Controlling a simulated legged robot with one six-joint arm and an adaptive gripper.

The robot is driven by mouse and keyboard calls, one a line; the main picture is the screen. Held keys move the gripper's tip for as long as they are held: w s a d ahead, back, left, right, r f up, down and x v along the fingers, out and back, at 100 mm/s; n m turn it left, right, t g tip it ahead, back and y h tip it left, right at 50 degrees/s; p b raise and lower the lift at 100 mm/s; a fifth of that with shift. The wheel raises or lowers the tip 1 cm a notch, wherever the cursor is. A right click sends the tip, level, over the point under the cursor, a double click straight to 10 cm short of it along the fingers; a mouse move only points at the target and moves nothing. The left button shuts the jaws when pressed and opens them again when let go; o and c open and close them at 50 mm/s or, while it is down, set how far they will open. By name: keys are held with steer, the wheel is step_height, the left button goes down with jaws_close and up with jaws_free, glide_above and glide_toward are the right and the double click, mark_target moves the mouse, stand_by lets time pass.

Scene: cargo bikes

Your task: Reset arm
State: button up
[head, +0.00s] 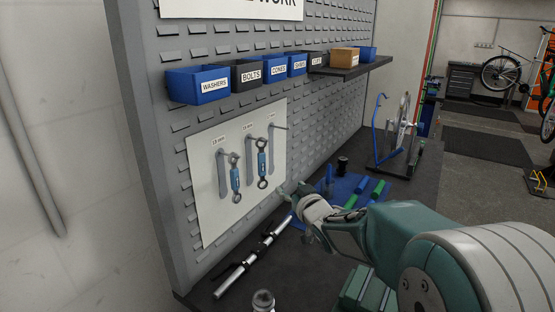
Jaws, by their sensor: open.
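My arm reaches in from the lower right over the dark workbench, and my gripper (285,188) is at its far end, close to the lower right edge of the white tool panel (213,225). The gripper is open, and I see nothing between its fingers. It is small in the head view, so its exact gap to the panel is hard to tell. Two blue-handled wrenches hang on the panel, a left wrench (235,178) and a right wrench (262,163). The rightmost hook (272,145) on the panel shows no wrench. My arm hides part of the workbench.
A black and silver bar tool (250,260) lies on the workbench (215,300) below the panel. A blue mat (345,185) with green and blue tools is behind my arm. Labelled bins (197,86) line the pegboard above. A wheel stand (403,130) stands at the bench's far end.

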steer(key=s+d+r+m+g+h, duration=0.1)
steer(key=s+d+m+g+h, duration=0.2)
steer(key=s, duration=0.4)
steer(key=s+d+r+g+h, duration=0.1)
steer(key=s+d+h, duration=0.2)
steer(key=s+d, duration=0.35)
steer(key=s+f+g, duration=0.2)
steer(key=s+g, duration=0.1)
steer(key=s, duration=0.8)
steer(key=s+f+m+g, duration=0.1)
steer(key=s+f+g, duration=0.2)
steer(key=s, duration=0.9)
steer(key=shift+s+d+f+m, duration=0.15)
steer(key=shift+d+f+m, duration=0.15)
steer(key=shift+d, duration=0.15)
